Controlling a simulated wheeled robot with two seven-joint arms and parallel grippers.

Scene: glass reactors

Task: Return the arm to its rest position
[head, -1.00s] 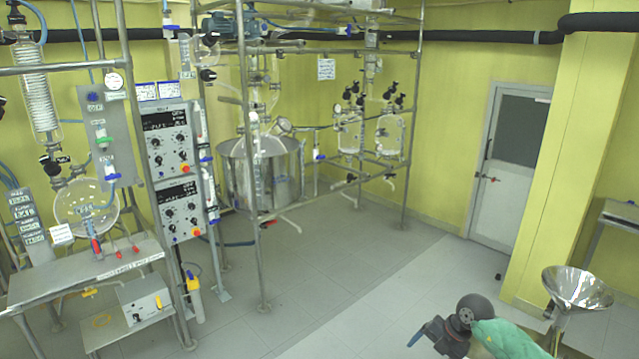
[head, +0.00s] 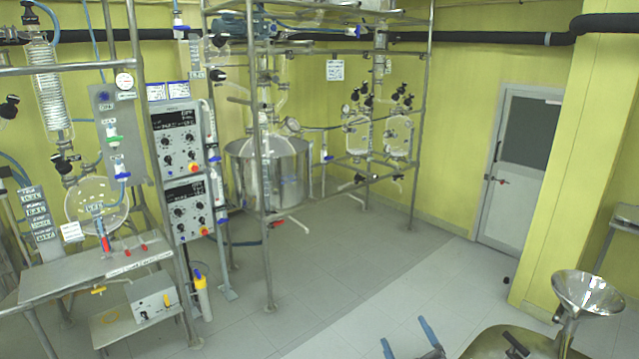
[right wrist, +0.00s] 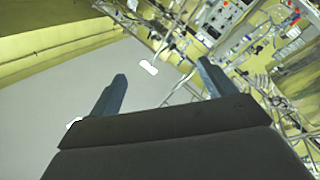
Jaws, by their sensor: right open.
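My right gripper (head: 408,338) shows at the bottom edge of the head view, with two blue fingers spread apart and nothing between them. In the right wrist view its fingers (right wrist: 160,90) stand wide apart over bare grey floor. It touches nothing that I can see. Most of my right arm is below the head view's edge. My left gripper is not in view.
A steel funnel (head: 588,294) stands at the lower right, beside a yellow wall column. Control boxes (head: 182,207) and a steel bench (head: 95,272) stand at the left. A large steel vessel (head: 290,175) stands inside a pipe frame. The middle floor (head: 350,265) is clear.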

